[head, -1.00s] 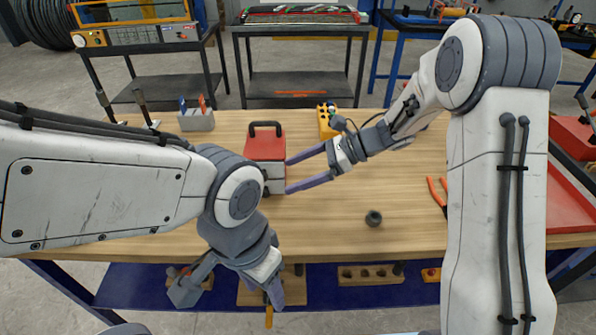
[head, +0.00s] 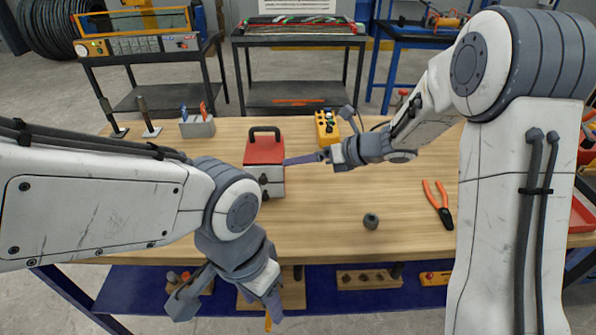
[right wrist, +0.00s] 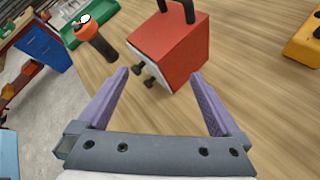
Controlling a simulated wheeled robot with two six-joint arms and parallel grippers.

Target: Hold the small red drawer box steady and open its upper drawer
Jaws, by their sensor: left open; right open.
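The small red drawer box (head: 264,150) stands upright on the table, with a black handle on top and a grey front with dark knobs. My left gripper (head: 228,305) is open and empty, low in front of the table's near edge.
A yellow control box (head: 327,127) stands behind and right of the red box. Orange pliers (head: 438,205) and a small dark round part (head: 371,221) lie to the right. A grey holder (head: 197,126) stands at the back left.

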